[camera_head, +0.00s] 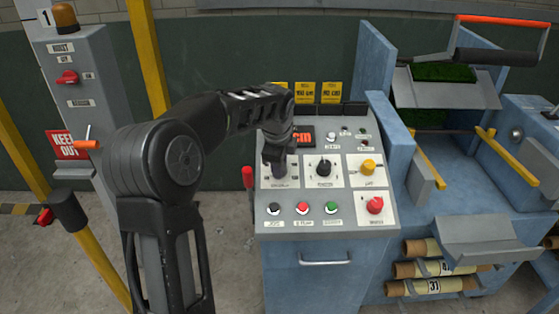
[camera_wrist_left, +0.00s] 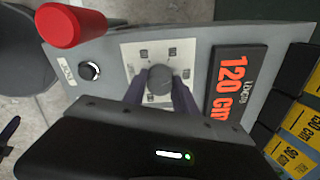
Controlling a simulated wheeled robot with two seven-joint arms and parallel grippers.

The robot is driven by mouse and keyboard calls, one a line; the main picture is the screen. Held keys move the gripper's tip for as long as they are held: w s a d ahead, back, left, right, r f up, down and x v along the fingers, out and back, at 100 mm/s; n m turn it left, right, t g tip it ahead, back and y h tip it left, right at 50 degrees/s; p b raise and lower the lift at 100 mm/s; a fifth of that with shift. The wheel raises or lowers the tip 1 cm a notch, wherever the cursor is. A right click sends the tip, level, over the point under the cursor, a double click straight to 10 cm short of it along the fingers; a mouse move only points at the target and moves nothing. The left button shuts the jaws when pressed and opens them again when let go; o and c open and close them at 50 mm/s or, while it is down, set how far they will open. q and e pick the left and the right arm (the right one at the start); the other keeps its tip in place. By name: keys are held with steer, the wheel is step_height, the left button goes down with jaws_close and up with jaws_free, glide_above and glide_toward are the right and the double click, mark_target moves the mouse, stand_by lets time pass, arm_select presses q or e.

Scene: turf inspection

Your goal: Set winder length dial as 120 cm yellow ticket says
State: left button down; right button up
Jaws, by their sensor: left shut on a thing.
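The length dial (camera_wrist_left: 160,80) is a round grey knob on a pale square plate with small marks around it. My left gripper (camera_wrist_left: 160,92) is shut on this knob, one finger on each side. In the head view my left gripper (camera_head: 279,165) reaches down over the panel's left dial and hides most of it. The length display (camera_wrist_left: 232,84) beside the dial reads 120 cm in orange digits. The yellow tickets (camera_head: 304,92) stand along the top of the panel. In the wrist view one ticket (camera_wrist_left: 300,125) seems to read 150 cm and another (camera_wrist_left: 291,158) 90 cm. My right gripper is out of view.
The panel also has a black knob (camera_head: 324,168), a yellow knob (camera_head: 368,166), a red mushroom button (camera_head: 375,205) and a row of push buttons (camera_head: 302,208). A red-handled lever (camera_head: 248,177) stands at its left edge. Turf machinery (camera_head: 480,150) is on the right.

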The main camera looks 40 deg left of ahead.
arm_select(q)
steer(key=m+p, duration=0.2)
steer(key=m, duration=0.2)
steer(key=shift+m, duration=0.4)
steer(key=c, duration=1)
jaws_free()
steer(key=b+v, duration=0.1)
steer(key=v, duration=0.6)
steer(key=shift+r, duration=0.45)
steer(key=shift+d+f, duration=0.1)
